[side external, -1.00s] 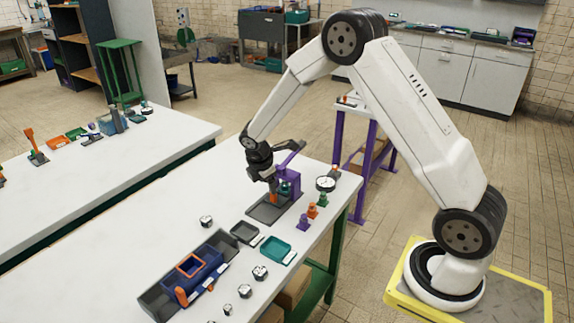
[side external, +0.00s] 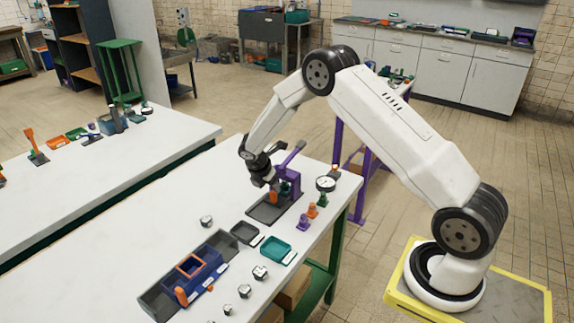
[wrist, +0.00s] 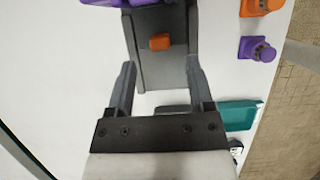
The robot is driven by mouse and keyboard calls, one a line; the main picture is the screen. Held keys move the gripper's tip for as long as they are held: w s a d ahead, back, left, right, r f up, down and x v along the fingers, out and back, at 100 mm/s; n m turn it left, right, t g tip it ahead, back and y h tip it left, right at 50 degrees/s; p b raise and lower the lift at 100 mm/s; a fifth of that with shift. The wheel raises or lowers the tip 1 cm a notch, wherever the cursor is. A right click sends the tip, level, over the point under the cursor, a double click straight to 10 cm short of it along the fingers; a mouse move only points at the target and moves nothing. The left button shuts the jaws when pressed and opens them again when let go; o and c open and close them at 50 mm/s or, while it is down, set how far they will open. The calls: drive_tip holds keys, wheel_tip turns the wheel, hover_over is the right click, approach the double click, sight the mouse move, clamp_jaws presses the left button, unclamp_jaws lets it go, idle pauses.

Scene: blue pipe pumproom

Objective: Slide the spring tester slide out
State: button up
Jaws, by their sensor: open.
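The spring tester (side external: 286,182) stands on the white bench, with a purple frame, a raised lever and a dark grey base. Its slide (wrist: 163,67) appears as a dark grey tray or plate in the wrist view, with an orange knob (wrist: 160,41) on it. The knob also shows in the side view (side external: 274,197). My gripper (wrist: 163,72) is open and empty, its fingers spread to either side of the slide's line. The knob lies beyond the fingertips in the wrist view, apart from both. In the side view my gripper (side external: 268,180) is just above and beside the tester.
Purple (side external: 303,222), orange (side external: 312,210) and green small pieces and a dial gauge (side external: 326,184) stand right of the tester. A grey tray (side external: 245,232), a teal tray (side external: 277,250) and a blue bin (side external: 192,270) lie nearer. The bench left of the tester is clear.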

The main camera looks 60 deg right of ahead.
sight(272, 192)
drive_tip(key=shift+x, duration=2.8)
clamp_jaws()
